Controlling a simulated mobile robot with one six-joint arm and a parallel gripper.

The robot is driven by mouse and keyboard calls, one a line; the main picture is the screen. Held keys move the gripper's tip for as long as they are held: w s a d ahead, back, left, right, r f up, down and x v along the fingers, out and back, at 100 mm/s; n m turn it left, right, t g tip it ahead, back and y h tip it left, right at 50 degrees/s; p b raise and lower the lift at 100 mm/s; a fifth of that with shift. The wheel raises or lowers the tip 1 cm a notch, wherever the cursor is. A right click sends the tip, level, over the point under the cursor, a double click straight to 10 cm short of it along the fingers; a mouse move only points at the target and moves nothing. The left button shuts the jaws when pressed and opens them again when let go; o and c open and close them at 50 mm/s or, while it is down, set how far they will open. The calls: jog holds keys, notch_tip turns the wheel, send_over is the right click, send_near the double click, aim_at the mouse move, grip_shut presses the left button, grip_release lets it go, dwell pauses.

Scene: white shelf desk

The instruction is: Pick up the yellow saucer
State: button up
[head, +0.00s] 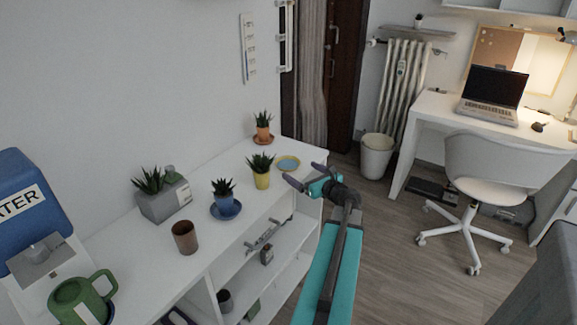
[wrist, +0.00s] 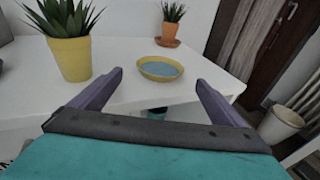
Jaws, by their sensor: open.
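The yellow saucer (head: 287,163) with a blue inside lies flat and empty on the white shelf desk top, near its right end. It also shows in the wrist view (wrist: 161,69), beyond the fingertips and roughly midway between them. My gripper (head: 305,180) is open and empty, just in front of the saucer in the head view. In the wrist view my gripper (wrist: 157,82) has its two purple fingers spread wide, apart from the saucer.
A yellow pot with a plant (wrist: 69,55) stands close left of the saucer. A terracotta pot with a plant (wrist: 168,30) stands behind it. A blue pot (head: 223,200) and a brown cup (head: 185,238) stand farther left. The desk top (head: 215,240) drops off at its front edge.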

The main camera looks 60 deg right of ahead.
aim_at(292, 168)
jog(key=shift+x, duration=1.2)
jog(key=shift+p+x, duration=0.3)
jog(key=shift+x, duration=2.3)
jog(key=c, duration=1.1)
jog(key=shift+c, duration=0.2)
